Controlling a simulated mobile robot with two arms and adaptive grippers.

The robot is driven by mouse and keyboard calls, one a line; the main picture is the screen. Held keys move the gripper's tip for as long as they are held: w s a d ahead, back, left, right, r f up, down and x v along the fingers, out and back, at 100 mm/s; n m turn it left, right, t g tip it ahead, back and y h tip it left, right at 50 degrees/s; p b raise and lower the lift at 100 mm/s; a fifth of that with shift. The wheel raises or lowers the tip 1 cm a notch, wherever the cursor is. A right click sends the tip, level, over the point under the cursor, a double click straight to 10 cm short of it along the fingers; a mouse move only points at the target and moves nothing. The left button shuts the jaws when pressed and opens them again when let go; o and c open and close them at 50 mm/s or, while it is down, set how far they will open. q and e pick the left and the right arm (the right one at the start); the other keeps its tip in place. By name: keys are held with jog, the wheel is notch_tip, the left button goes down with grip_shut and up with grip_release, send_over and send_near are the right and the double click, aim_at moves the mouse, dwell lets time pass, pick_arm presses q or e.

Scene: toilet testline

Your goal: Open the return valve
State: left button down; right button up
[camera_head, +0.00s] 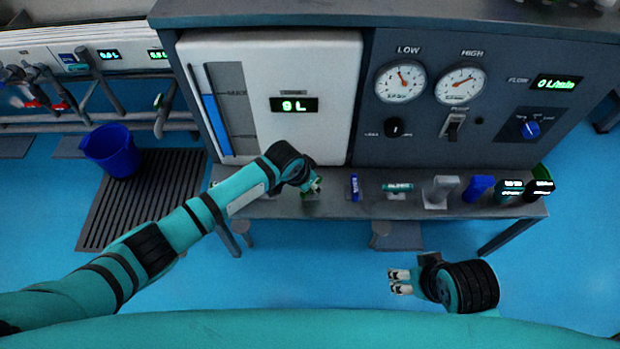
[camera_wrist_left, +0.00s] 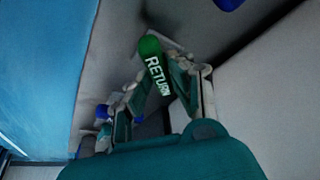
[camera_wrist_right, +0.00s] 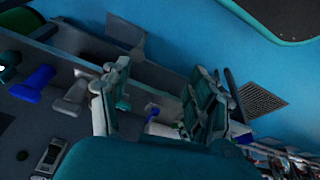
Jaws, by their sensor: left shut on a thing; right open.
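The return valve handle is green with white RETURN lettering (camera_wrist_left: 155,70) and shows in the left wrist view, tilted between the fingers of my left gripper (camera_wrist_left: 160,86). In the head view my left gripper (camera_head: 312,188) is at the left part of the bench ledge, below the tank panel, and largely hides the handle. The left gripper is shut on the handle. My right gripper (camera_head: 400,282) is open and empty, in front of the bench and apart from it; its spread fingers also show in the right wrist view (camera_wrist_right: 160,88).
Along the ledge (camera_head: 330,208) to the right stand a blue handle (camera_head: 355,186), a teal handle (camera_head: 398,187), a grey fitting (camera_head: 440,190) and a blue knob (camera_head: 479,188). The tank display (camera_head: 294,105) reads 9 L; the flow display (camera_head: 556,84) reads 0 L/min. A blue bucket (camera_head: 112,150) stands left.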

pick_arm(q)
jog(key=n+p, duration=0.2)
jog(key=p, duration=0.1)
jog(key=shift+s+d+r+y, duration=0.1)
jog(key=shift+s+r+y, duration=0.1)
jog(key=shift+y, duration=0.2)
jog(key=n+p, duration=0.1)
jog(key=n, duration=0.1)
jog(key=n+t+y+p, duration=0.1)
jog(key=n+p, duration=0.1)
jog(key=n, duration=0.1)
jog(key=shift+d+f+y, duration=0.1)
jog(key=shift+f+y, duration=0.1)
jog(key=shift+y, duration=0.1)
jog(key=shift+n+y+p, duration=0.3)
jog(key=shift+n+p, duration=0.15)
jog(key=shift+n, duration=0.15)
pick_arm(e)
jog(key=s+f, duration=0.2)
jog(key=f, duration=1)
jog(key=s+f+g, duration=0.1)
jog(key=s+f, duration=0.2)
jog(key=f, duration=0.9)
jog(key=shift+d+f+g, duration=0.15)
jog(key=shift+d+g, duration=0.1)
jog(key=shift+g, duration=0.05)
jog(key=shift+s, duration=0.15)
